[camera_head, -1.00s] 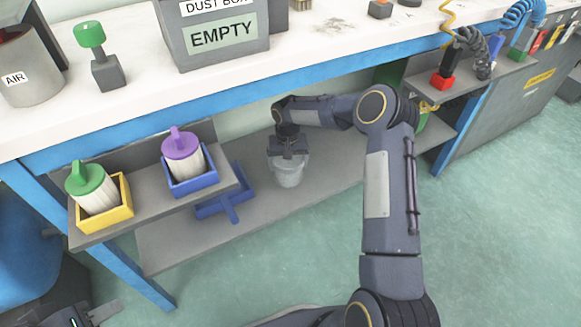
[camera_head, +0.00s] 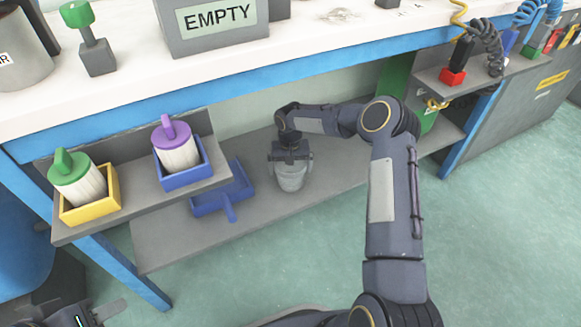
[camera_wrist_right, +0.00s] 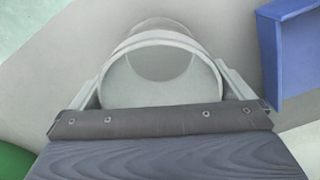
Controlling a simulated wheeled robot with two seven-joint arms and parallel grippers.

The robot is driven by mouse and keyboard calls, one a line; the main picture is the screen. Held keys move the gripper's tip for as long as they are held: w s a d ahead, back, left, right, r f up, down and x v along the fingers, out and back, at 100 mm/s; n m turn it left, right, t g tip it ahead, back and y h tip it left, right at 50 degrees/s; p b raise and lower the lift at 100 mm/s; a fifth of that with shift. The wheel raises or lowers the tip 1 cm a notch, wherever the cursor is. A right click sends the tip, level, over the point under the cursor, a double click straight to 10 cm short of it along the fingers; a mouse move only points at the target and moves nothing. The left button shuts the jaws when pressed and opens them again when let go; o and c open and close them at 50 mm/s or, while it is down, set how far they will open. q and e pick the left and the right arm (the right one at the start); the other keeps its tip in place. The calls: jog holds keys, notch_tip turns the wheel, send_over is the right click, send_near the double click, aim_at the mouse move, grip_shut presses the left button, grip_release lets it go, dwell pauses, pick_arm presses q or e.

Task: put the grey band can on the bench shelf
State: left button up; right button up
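The grey band can (camera_head: 291,180), a light grey cylinder, is upright over the grey lower bench shelf (camera_head: 325,182). I cannot tell whether its base touches the shelf. My right gripper (camera_head: 290,158) points down over it, with its fingers along both sides of the can and apparently closed on it. In the right wrist view, the can's round rim (camera_wrist_right: 160,70) sits between the fingers of my right gripper (camera_wrist_right: 162,85). My left gripper (camera_head: 100,313) is only partly in view at the bottom left, and its finger opening cannot be made out.
A blue dustpan-like tray (camera_head: 222,195) lies left of the can. A raised shelf holds a green-lidded can (camera_head: 77,180) in a yellow box and a purple-lidded can (camera_head: 175,145) in a blue box. The bench top (camera_head: 300,45) overhangs. The lower shelf is clear right of the can.

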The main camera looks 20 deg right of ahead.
notch_tip(320, 180, up, 8)
jog(key=p, duration=0.3)
jog(key=shift+s+f, duration=0.1)
jog(key=shift+f, duration=0.05)
dwell(0.4)
